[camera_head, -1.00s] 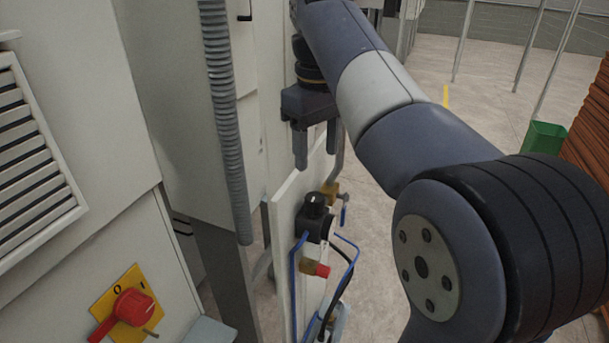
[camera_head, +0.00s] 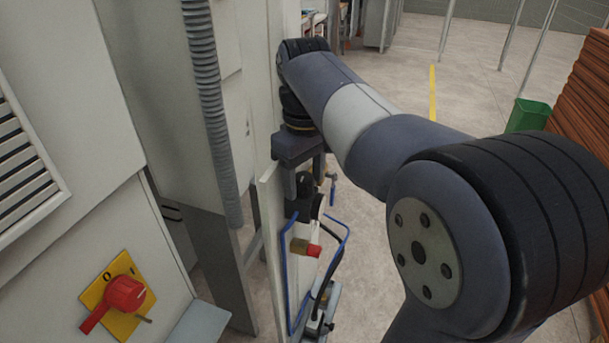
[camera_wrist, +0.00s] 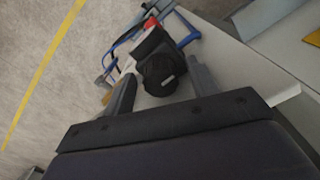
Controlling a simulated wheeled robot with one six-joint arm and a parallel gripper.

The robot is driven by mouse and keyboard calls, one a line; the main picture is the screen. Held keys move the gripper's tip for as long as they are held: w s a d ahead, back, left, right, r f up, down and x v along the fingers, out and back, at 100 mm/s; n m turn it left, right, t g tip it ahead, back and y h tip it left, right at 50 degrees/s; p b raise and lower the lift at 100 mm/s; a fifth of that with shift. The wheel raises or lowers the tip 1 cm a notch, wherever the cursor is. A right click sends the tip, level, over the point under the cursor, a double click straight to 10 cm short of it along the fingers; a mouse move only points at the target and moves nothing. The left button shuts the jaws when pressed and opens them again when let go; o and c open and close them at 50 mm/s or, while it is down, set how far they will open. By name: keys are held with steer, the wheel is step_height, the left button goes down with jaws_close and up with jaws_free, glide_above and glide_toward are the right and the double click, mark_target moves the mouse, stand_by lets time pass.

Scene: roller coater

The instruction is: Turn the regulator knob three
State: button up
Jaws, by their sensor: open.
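The black regulator knob (camera_head: 299,207) sits on top of a black regulator body on the edge of a white panel, with blue hoses around it. In the wrist view the round knob (camera_wrist: 160,74) has a small white mark. My gripper (camera_head: 304,184) points down just above the knob in the head view, and its fingers partly hide it. In the wrist view my gripper (camera_wrist: 163,84) is open, with one finger on each side of the knob and a gap beside it. I cannot tell whether a finger touches it.
A white panel (camera_head: 270,215) stands close to the left of the regulator. A brass and red fitting (camera_head: 305,247) is below it. A red switch on a yellow plate (camera_head: 120,295) and a grey flexible conduit (camera_head: 208,100) are further left. Open floor lies right.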

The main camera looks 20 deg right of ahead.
steer(key=shift+c, duration=0.2)
steer(key=c, duration=0.9)
steer(key=shift+n, duration=0.3)
steer(key=n+p, duration=0.2)
steer(key=shift+r+n, duration=0.1)
steer(key=shift+n, duration=0.2)
steer(key=shift+n+p, duration=0.8)
steer(key=shift+n, duration=1.4)
steer(key=shift+w, duration=0.1)
steer(key=o, duration=0.9)
